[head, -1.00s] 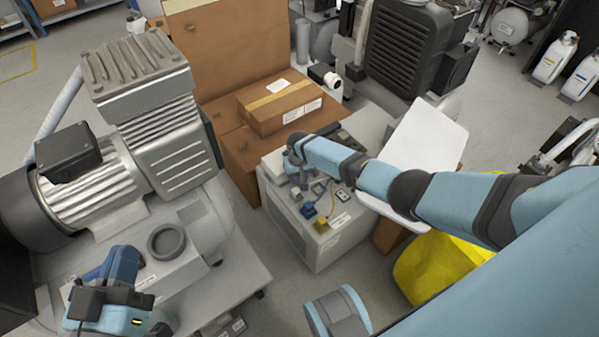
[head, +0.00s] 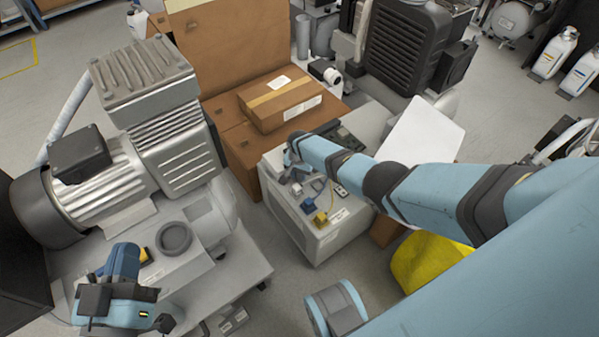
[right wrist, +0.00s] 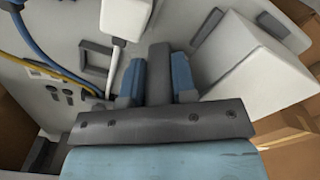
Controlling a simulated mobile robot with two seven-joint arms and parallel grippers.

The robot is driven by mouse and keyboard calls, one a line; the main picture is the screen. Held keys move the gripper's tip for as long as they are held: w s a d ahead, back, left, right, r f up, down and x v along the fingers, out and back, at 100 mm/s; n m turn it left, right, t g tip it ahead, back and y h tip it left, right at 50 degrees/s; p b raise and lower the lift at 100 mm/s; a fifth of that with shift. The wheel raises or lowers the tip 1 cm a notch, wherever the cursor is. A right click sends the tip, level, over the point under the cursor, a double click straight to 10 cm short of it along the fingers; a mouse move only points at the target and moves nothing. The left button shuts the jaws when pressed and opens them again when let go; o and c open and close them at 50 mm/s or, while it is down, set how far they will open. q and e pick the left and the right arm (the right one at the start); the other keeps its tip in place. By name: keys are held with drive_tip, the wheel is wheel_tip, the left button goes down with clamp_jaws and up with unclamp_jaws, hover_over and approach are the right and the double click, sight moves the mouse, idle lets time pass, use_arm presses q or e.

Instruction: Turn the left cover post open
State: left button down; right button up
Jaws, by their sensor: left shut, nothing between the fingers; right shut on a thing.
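The white cabinet (head: 300,225) stands at the centre of the head view with fittings on its top. My right gripper (head: 292,165) reaches its far left part, its fingertips hidden behind my own wrist. In the right wrist view my right gripper (right wrist: 158,80) is shut, its blue fingers on both sides of a dark grey post (right wrist: 159,62). I cannot tell for certain that this is the left cover post. A white block-shaped piece (right wrist: 126,18) stands just left of it. My left gripper (head: 100,278) is shut and empty, low at the left, over the compressor base.
A large compressor (head: 150,130) fills the left side. Cardboard boxes (head: 280,105) stand behind the cabinet. A white panel (head: 425,130) and a yellow object (head: 425,262) are to the right, partly behind my right arm. Blue and yellow cables (right wrist: 35,50) run beside the gripper.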

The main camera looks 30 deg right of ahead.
use_arm(q)
drive_tip(key=shift+f, duration=0.1)
idle(0.3)
use_arm(e)
drive_tip(key=o, duration=0.9)
use_arm(q)
drive_tip(key=shift+a+r, duration=0.1)
drive_tip(key=shift+r, duration=0.15)
use_arm(e)
drive_tip(key=shift+w+r, duration=0.1)
drive_tip(key=shift+r, duration=0.1)
